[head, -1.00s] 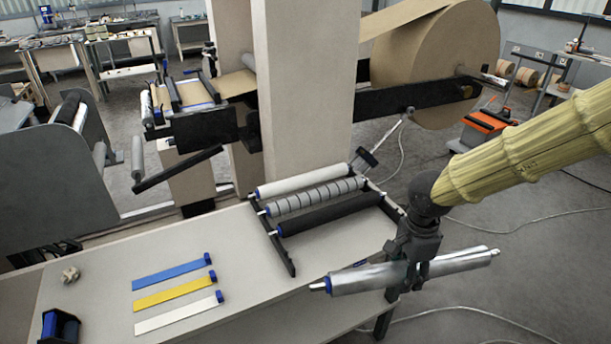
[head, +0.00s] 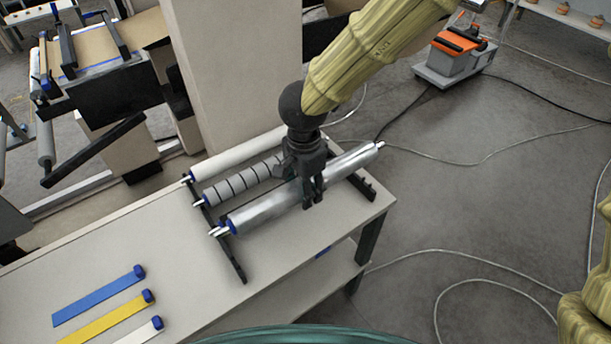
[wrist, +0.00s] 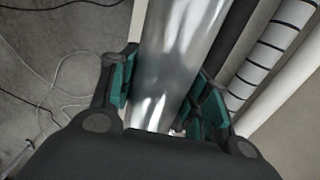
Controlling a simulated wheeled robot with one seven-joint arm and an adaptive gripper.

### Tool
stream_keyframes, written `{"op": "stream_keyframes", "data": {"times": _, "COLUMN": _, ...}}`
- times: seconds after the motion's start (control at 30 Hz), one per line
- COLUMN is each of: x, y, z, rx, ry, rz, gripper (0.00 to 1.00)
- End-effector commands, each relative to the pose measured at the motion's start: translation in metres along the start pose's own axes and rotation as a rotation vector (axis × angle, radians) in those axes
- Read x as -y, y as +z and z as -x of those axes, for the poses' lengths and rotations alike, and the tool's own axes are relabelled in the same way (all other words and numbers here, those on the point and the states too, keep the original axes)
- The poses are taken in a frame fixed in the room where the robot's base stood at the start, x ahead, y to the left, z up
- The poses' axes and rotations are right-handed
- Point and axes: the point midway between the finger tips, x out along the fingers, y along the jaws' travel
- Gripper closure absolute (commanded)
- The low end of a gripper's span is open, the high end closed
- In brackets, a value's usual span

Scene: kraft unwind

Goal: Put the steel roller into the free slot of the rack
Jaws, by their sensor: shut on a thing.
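The shiny steel roller (head: 262,206) has blue end collars and is gripped near its middle by my gripper (head: 312,196). In the wrist view the steel roller (wrist: 172,60) passes between the two teal-padded fingers (wrist: 165,95). The black rack (head: 231,248) stands on the bench. It holds a white roller (head: 232,154) at the back and a grey banded roller (head: 238,183) in front of that.
Blue (head: 98,297), yellow (head: 105,318) and white (head: 140,334) strips lie on the bench (head: 180,262) at the left. A beige column (head: 235,75) rises behind the rack. An orange-topped machine (head: 455,50) and cables are on the floor at the right.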

Motion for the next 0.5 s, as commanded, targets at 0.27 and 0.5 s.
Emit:
{"op": "stream_keyframes", "data": {"times": 0.27, "x": 0.021, "y": -0.013, "z": -0.027, "rx": 0.013, "ry": 0.015, "rz": 0.000, "gripper": 0.96}}
{"op": "stream_keyframes", "data": {"times": 0.5, "x": 0.026, "y": -0.019, "z": -0.043, "rx": 0.018, "ry": 0.022, "rz": -0.003, "gripper": 0.96}}
